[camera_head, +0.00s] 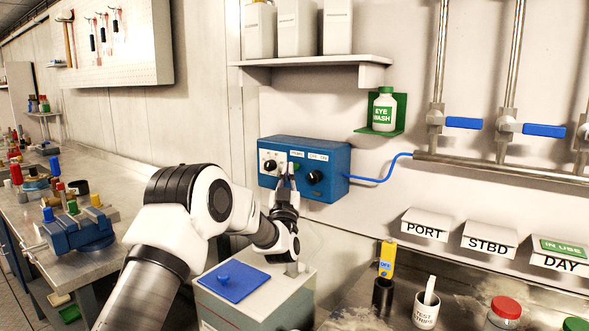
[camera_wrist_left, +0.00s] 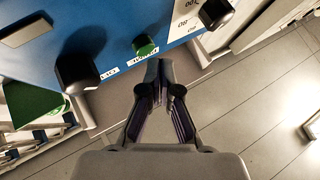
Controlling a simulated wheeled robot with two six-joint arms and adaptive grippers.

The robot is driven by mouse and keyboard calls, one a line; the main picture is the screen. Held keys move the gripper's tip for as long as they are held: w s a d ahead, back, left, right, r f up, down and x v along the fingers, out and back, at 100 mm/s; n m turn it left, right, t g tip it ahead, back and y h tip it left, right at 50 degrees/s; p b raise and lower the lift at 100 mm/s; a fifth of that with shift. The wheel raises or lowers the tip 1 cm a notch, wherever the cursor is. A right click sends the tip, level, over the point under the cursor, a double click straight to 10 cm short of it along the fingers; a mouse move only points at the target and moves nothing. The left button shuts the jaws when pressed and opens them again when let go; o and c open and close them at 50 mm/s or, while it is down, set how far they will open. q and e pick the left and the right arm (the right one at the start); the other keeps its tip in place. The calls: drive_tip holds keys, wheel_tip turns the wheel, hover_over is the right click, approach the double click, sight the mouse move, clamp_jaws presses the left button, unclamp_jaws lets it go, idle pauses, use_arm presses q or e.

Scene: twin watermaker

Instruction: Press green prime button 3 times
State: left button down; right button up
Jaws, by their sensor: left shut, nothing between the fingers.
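The blue control box (camera_head: 336,162) is mounted on the wall in the head view. Its blue face (camera_wrist_left: 115,25) fills the top of the left wrist view. The green button (camera_wrist_left: 145,46) stands out from that face beside a white label. In the head view, only a bit of green (camera_head: 295,166) shows behind the fingertips. My left gripper (camera_head: 290,178) is shut and empty in front of the box. In the wrist view its fingertips (camera_wrist_left: 161,64) appear just below and right of the button. Whether they touch it cannot be told. My right gripper is out of view.
A blue hose (camera_head: 382,179) leaves the box's right side. An eye wash bottle (camera_head: 384,110) hangs above right.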

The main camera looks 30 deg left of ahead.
use_arm(q)
drive_tip(key=shift+w, duration=0.3)
drive_tip(key=shift+w, duration=0.4)
idle(0.6)
drive_tip(key=shift+s, duration=0.1)
drive_tip(key=shift+s+b, duration=0.45)
drive_tip(key=shift+s, duration=0.3)
drive_tip(key=s+b, duration=0.1)
drive_tip(key=s, duration=0.4)
drive_tip(key=shift+a, duration=0.2)
idle(1.8)
